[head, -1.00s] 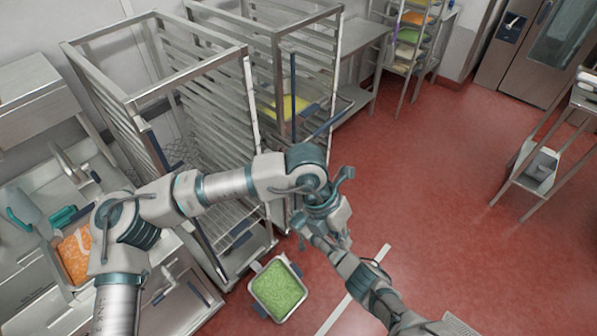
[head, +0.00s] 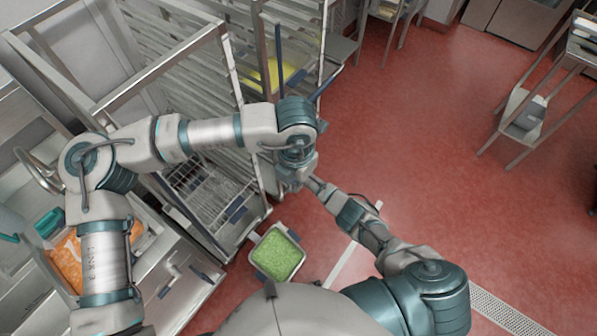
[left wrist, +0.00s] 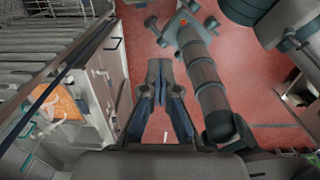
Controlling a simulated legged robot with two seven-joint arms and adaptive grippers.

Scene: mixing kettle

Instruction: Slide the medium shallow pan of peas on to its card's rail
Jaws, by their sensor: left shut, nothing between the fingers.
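The pan of green peas (head: 277,256) is low down beside the foot of the near rack in the head view. What supports it is not clear. My left gripper (head: 297,178) is above it and apart from it, partly hidden by its own wrist. In the left wrist view its two fingers (left wrist: 160,72) are together with nothing between them. My right forearm comes in from the lower right, and its end (head: 314,186) is close to my left gripper; its fingers are not clear. The near rack (head: 215,90) has many rails, with dark blue tags (head: 236,212) low on its front.
A second rack behind holds a yellow pan (head: 268,74). A steel counter with an orange-filled pan (head: 68,262) is at the left. A small steel cart (head: 522,118) stands at the right. The red floor between is open.

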